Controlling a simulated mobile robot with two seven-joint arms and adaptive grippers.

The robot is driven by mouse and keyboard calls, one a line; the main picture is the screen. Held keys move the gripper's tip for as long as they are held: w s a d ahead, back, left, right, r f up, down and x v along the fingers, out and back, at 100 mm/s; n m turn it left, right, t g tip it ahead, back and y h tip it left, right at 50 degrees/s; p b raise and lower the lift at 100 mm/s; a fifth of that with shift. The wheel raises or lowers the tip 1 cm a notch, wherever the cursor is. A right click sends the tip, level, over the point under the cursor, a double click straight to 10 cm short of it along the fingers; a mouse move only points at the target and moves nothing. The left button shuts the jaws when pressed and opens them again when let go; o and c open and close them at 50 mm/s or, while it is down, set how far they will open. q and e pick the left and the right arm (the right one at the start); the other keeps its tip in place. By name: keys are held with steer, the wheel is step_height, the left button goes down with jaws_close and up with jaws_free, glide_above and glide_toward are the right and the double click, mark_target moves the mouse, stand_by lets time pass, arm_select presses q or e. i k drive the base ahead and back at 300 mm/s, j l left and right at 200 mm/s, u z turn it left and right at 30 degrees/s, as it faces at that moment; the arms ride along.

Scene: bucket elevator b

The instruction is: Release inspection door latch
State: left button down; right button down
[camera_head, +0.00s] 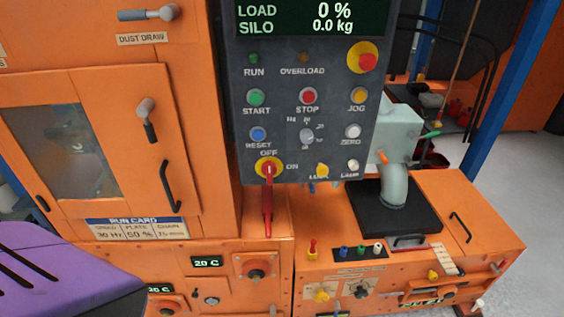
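The inspection door (150,85) is an orange panel with a dark window (65,148) on the left machine, and it looks closed. A latch lever (147,118) with a round grey pivot and a dark grip sits on the door right of the window, its grip pointing down and slightly right. A black pull handle (169,188) is lower on the same door. A purple slotted part, which looks like my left arm, enters at the lower left, apart from the latch in the picture. Neither gripper's fingers are in view.
A grey control panel (305,115) with buttons and a red switch lever (268,205) stands right of the door. A similar lever (150,13) is above, by the DUST DRAW label. A run card (137,229) is below the door. An orange cabinet (450,205) stands right.

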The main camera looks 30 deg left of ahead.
mark_target(146, 108)
steer(key=u, duration=1.7)
